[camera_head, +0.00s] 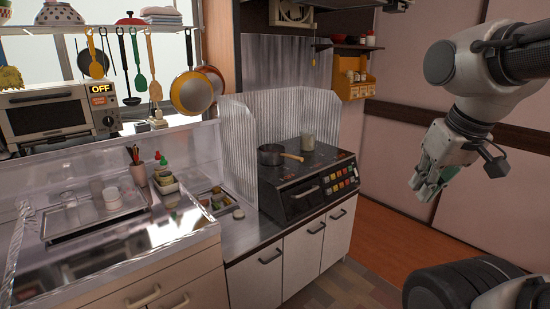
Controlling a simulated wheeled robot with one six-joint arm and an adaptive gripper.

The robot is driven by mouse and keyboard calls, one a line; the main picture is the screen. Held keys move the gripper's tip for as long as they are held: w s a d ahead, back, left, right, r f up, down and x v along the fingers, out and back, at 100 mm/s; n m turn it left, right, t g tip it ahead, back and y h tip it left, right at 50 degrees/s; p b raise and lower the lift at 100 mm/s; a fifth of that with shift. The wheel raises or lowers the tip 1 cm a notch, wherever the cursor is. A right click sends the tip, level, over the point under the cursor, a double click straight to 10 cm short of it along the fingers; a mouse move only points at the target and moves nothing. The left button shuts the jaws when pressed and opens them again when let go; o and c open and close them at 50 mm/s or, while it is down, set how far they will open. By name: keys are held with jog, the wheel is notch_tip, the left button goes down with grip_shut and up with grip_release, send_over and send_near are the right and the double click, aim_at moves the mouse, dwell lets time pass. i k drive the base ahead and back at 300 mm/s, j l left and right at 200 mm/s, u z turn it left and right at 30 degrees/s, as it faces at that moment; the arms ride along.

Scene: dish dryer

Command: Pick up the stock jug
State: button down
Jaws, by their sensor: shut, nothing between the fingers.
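A small grey-beige cylindrical vessel (308,143) stands upright at the back of the black stove top; it looks like the stock jug, though it is small in this view and I cannot make out a handle or spout. My gripper (424,193) hangs in the air at the right, well to the right of the stove and apart from the jug. It points down and to the left, is shut, and holds nothing.
A dark saucepan (270,154) sits left of the jug, its handle reaching toward it. A corrugated metal splash guard (258,115) stands behind the stove. The floor (400,250) before the stove is clear.

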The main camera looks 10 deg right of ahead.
aim_at(308, 136)
jog(key=i+l, duration=0.15)
jog(key=i, duration=0.35)
jog(key=i+l+u, duration=0.1)
jog(key=i+l, duration=0.55)
jog(key=i+l+u, duration=0.15)
jog(key=i+l, duration=0.15)
jog(key=l, duration=0.2)
jog(key=i+l, duration=0.3)
jog(key=l, duration=0.15)
jog(key=i+l+u, duration=0.15)
jog(key=i+l, duration=0.15)
jog(key=l, duration=0.15)
